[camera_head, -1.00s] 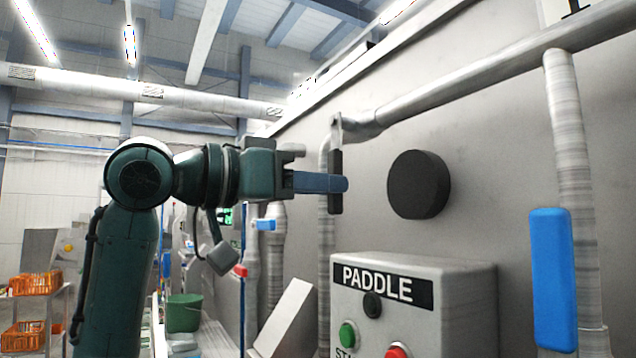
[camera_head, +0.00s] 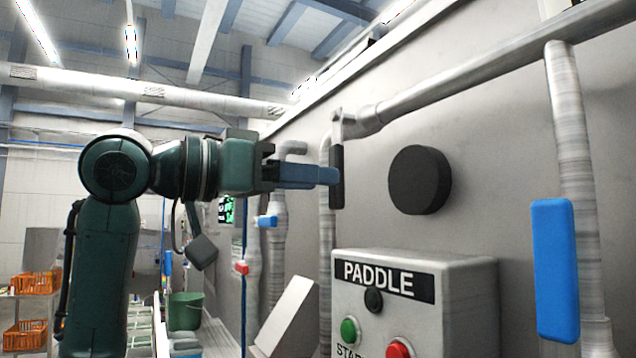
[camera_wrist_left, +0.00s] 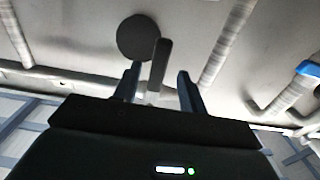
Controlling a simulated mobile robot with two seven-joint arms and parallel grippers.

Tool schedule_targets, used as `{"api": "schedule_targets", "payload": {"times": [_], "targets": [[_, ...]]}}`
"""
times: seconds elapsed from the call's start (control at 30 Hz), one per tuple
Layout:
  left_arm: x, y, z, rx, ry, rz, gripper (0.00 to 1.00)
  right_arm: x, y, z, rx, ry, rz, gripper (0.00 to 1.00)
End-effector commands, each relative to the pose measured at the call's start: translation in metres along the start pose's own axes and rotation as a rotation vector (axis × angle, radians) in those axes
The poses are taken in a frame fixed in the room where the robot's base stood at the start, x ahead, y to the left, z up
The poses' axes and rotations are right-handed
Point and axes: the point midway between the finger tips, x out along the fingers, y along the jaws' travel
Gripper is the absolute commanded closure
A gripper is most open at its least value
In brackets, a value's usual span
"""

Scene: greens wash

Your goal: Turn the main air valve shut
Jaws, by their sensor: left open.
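A black lever handle (camera_head: 337,177) hangs straight down at a fitting on the wall piping, beside a vertical pipe. I take it for the main air valve's handle; no label shows. My left gripper (camera_head: 338,176) is open with its fingertips at the handle, one finger overlapping the handle's left edge in the head view. In the left wrist view, the handle (camera_wrist_left: 161,62) stands between the fingertips of the left gripper (camera_wrist_left: 160,70), closer to the left finger. Whether they touch is unclear. My right gripper is not in view.
A round black disc (camera_head: 420,180) sits on the wall right of the handle. Below is a grey PADDLE control box (camera_head: 460,300) with green and red buttons. A blue handle (camera_head: 556,270) is on the right pipe. A green bucket (camera_head: 185,312) stands lower left.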

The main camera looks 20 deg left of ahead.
Motion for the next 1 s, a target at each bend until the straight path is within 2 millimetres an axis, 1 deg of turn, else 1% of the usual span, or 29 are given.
{"api": "schedule_targets", "payload": {"times": [0.03, 0.1, 0.3, 0.4, 0.5, 0.7, 1.0], "targets": [[-0.012, -0.001, 0.002, 0.001, 0.004, -0.004, 0.58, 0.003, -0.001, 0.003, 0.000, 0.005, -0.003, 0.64], [-0.028, -0.001, 0.002, 0.001, 0.004, -0.005, 0.58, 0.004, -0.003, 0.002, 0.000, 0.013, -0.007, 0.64], [-0.073, -0.001, 0.002, 0.002, 0.004, -0.005, 0.58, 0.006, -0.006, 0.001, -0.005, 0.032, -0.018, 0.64], [-0.090, 0.000, 0.002, 0.001, 0.002, -0.004, 0.58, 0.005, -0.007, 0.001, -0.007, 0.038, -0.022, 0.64], [-0.102, -0.001, 0.001, 0.000, 0.002, -0.003, 0.58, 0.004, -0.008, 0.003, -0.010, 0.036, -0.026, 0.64], [-0.111, 0.000, 0.001, -0.001, 0.000, -0.002, 0.58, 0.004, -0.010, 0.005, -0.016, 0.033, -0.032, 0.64], [-0.110, 0.000, 0.000, 0.000, 0.000, -0.001, 0.58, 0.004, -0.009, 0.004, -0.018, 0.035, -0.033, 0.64]]}}
